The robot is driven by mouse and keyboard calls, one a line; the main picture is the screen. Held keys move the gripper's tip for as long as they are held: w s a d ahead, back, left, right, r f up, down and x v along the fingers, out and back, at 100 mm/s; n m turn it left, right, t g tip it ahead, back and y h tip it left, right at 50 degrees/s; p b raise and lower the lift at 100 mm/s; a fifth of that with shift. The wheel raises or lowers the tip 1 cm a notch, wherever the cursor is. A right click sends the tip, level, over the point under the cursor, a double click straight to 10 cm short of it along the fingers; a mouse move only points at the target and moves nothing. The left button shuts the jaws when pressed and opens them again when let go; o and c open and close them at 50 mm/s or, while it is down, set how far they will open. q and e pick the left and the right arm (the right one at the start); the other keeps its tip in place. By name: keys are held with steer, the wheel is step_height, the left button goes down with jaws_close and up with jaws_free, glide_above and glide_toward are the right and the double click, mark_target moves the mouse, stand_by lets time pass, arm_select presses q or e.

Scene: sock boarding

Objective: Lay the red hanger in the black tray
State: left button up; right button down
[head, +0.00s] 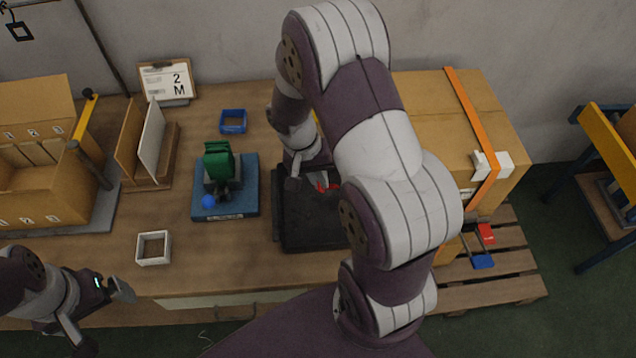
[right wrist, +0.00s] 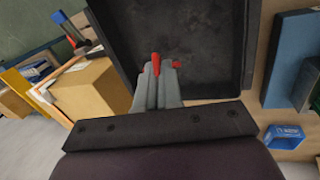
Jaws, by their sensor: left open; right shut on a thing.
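The black tray (head: 296,235) lies on the table right of the blue mat, partly hidden by my right arm. It fills the upper middle of the right wrist view (right wrist: 205,45). The red hanger (head: 327,186) shows only as small red parts at my right gripper (head: 312,184). In the right wrist view, my right gripper (right wrist: 160,68) is shut on the red hanger (right wrist: 156,63), over the tray; whether the hanger touches the tray floor I cannot tell. My left gripper (head: 103,315) is open and empty near the table's front left edge.
A blue mat (head: 240,207) holds a green item (head: 217,160) on a stand and a blue ball (head: 208,201). Cardboard boxes (head: 40,195) stand left; a large strapped box (head: 435,95) stands right.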

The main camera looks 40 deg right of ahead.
steer(key=shift+w+f, duration=0.15)
steer(key=shift+f, duration=2.25)
steer(key=c, duration=1.3)
jaws_free()
steer(key=shift+r, duration=0.15)
